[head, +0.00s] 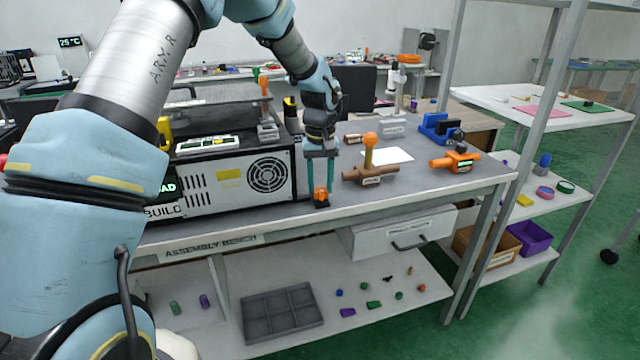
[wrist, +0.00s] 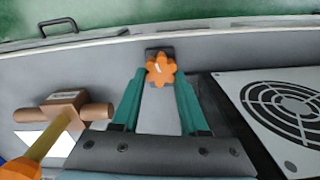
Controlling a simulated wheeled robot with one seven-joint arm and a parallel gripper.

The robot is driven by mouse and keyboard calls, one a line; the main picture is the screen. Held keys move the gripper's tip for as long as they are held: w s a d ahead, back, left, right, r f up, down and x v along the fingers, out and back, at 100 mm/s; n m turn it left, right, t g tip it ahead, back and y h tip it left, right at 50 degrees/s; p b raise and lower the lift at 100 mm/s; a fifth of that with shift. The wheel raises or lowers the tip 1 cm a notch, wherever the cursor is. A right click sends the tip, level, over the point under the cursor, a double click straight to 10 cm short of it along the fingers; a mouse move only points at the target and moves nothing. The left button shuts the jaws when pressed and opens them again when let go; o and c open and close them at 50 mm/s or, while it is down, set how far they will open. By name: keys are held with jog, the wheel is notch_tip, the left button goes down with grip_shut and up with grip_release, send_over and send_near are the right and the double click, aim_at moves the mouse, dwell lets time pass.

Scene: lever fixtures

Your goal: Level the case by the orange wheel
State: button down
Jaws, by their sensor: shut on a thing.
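The case (head: 228,192) is a white and black box with a round fan grille. It stands on the bench; its fan face also shows at the right in the wrist view (wrist: 285,105). I cannot tell whether it sits level. The orange wheel (head: 321,194) is a small lobed knob on a dark base at the case's right front corner. In the wrist view the wheel (wrist: 160,69) has a white mark on top. My gripper (head: 320,183) points down with its teal fingers on either side of the wheel, shut on it.
Right of my gripper, a brown valve-like fixture (head: 370,174) carries an upright lever with an orange ball. An orange fixture (head: 456,162) stands farther right. A white sheet (head: 390,155) lies behind. The bench's front edge (head: 420,199) is close to the wheel.

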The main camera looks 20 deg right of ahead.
aim_at(324, 189)
jog(key=m, duration=0.6)
jog(key=shift+s+d+r, duration=0.1)
jog(key=shift+d, duration=0.1)
jog(key=m, duration=0.3)
jog(key=m+p, duration=0.1)
jog(key=m, duration=0.2)
jog(key=shift+s+d+m, duration=0.15)
jog(key=shift+m, duration=0.25)
jog(key=shift+c, duration=2.2)
grip_release()
notch_tip(324, 189, up, 11)
jog(key=b, duration=0.2)
jog(key=shift+s, duration=0.1)
